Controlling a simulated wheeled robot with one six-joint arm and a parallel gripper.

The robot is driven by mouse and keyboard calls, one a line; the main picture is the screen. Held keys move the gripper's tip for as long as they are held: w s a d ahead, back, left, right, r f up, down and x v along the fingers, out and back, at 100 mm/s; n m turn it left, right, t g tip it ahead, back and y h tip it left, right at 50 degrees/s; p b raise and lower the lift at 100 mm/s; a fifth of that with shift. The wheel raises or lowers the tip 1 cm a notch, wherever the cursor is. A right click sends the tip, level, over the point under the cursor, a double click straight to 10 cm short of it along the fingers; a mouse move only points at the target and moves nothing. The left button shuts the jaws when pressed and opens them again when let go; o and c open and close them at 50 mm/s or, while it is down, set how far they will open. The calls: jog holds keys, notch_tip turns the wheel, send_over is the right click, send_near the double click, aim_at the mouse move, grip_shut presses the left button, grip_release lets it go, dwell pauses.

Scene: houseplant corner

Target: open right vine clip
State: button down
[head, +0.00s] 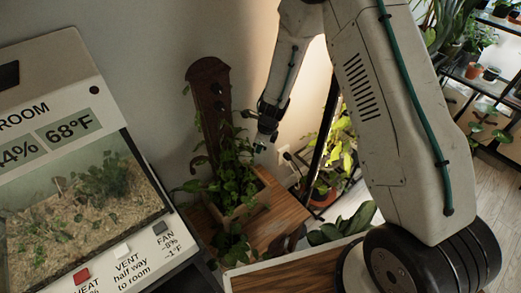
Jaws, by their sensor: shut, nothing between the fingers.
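A leafy vine (232,172) grows in a wooden planter box (247,207) and climbs a dark wooden back board (208,90). Small dark fittings (216,88) show on the board above the leaves. I cannot tell which of them is the right vine clip, or whether any clip is open. My gripper (261,147) points down just right of the board and the upper leaves. It is shut and empty. Leaves hide the lower part of the board.
The planter stands on a wooden table (285,222). A terrarium with a control panel (75,180) fills the left side. A potted yellow-green plant (338,160) stands behind on the right, beyond a dark upright. Shelves with pots (490,75) are at far right.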

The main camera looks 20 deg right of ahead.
jog(key=shift+w, duration=0.3)
jog(key=shift+a, duration=0.15)
dwell(0.5)
